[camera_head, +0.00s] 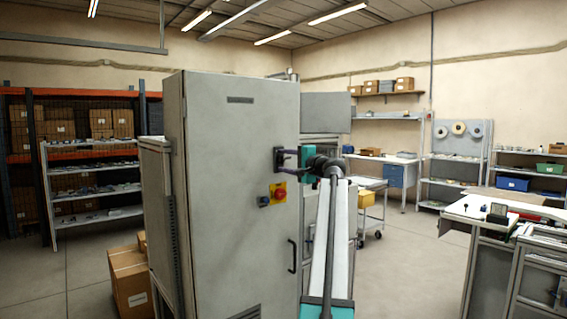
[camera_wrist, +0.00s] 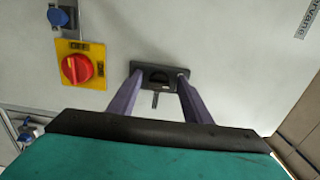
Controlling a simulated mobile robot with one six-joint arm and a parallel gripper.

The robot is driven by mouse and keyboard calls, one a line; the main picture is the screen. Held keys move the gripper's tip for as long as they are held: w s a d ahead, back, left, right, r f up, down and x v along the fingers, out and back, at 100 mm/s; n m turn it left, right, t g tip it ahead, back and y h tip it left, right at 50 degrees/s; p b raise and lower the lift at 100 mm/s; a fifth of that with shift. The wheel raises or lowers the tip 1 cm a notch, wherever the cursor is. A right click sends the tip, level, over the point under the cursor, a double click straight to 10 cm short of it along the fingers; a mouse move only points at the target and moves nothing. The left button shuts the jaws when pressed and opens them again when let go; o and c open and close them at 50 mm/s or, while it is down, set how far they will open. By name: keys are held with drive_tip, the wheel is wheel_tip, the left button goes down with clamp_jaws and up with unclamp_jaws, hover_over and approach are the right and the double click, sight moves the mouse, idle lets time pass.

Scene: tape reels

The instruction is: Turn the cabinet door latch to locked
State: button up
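The grey cabinet door (camera_head: 237,190) faces me and appears shut. The latch is a small dark plate (camera_head: 278,160) near the door's right edge; in the wrist view it shows as a black plate (camera_wrist: 155,78) with a rounded knob and a short grey tab sticking out from it. My gripper (camera_wrist: 160,82) is open, with its purple fingers apart on either side of the latch. Nothing is held between the fingers. I cannot tell whether the fingertips touch the plate. My gripper (camera_head: 288,160) also reaches the latch from the right in the head view.
A red rotary switch (camera_wrist: 76,68) on a yellow plate sits close to the latch, with a blue fitting (camera_wrist: 60,17) beside it. A black door handle (camera_head: 292,256) is lower down. A cardboard box (camera_head: 130,280) stands left of the cabinet.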

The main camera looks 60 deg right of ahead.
drive_tip(key=shift+s, duration=0.1)
drive_tip(key=shift+s+a, duration=0.1)
drive_tip(key=shift+s, duration=0.35)
drive_tip(key=b+v, duration=0.1)
drive_tip(key=v, duration=1.1)
drive_tip(key=shift+s, duration=0.4)
drive_tip(key=shift+a, duration=0.15)
